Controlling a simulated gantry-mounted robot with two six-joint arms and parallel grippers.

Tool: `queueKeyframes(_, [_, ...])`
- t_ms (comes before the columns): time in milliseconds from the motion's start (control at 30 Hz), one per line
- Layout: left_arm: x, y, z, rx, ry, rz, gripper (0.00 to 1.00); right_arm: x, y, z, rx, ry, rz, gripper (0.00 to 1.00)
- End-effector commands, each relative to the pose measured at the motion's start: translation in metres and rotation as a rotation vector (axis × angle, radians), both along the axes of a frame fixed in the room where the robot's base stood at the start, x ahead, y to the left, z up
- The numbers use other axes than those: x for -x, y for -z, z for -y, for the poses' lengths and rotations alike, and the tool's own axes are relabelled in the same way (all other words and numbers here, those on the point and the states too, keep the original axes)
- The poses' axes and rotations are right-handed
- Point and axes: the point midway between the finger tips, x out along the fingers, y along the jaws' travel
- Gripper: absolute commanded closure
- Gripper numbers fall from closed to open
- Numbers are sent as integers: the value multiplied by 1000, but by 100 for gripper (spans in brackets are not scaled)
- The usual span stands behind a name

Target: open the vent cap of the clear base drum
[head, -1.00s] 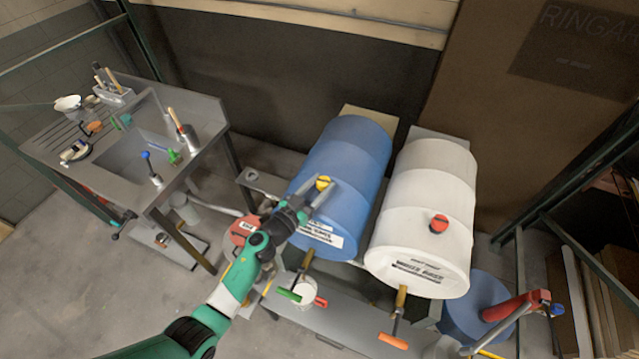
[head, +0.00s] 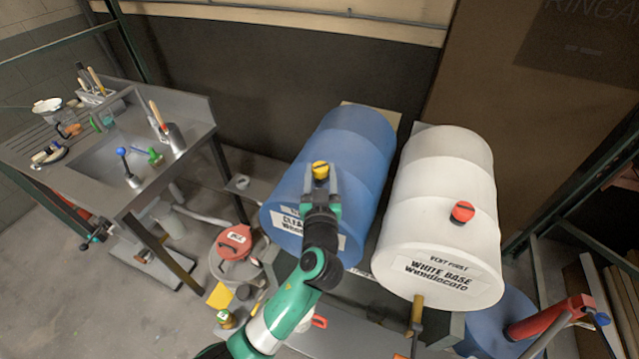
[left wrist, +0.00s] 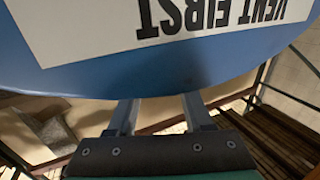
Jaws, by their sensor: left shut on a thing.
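The clear base drum (head: 350,150) is blue and lies on its side, with a white label on its front. Its yellow vent cap (head: 320,167) sits on the upper front of the drum. My left gripper (head: 321,183) reaches up over the drum's front edge and is shut on the yellow vent cap. In the left wrist view its two fingers (left wrist: 160,115) run behind the drum's edge, so their tips and the cap are hidden. The drum's label (left wrist: 190,25) shows there upside down with the words "VENT FIRST". My right gripper is not in view.
A white base drum (head: 445,190) with a red vent cap (head: 462,212) lies close on the right. A red-lidded can (head: 233,243) stands low at the left of my arm. A sink bench (head: 120,160) with tools is at left.

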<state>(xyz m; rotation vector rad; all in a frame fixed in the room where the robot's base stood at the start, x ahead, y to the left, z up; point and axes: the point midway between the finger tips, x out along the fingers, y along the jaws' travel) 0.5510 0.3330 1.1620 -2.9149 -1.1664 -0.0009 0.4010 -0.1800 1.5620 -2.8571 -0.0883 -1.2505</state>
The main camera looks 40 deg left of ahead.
Motion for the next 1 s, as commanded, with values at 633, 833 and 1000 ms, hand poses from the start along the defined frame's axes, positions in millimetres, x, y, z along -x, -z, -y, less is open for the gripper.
queueKeyframes(633, [0, 0, 0, 2, -16, 1, 20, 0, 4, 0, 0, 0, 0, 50])
queueKeyframes(833, [0, 0, 0, 1, -16, 0, 20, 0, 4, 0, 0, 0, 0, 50])
queueKeyframes(1000, [1, -1, 3, 2, -14, -1, 20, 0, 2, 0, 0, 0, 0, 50])
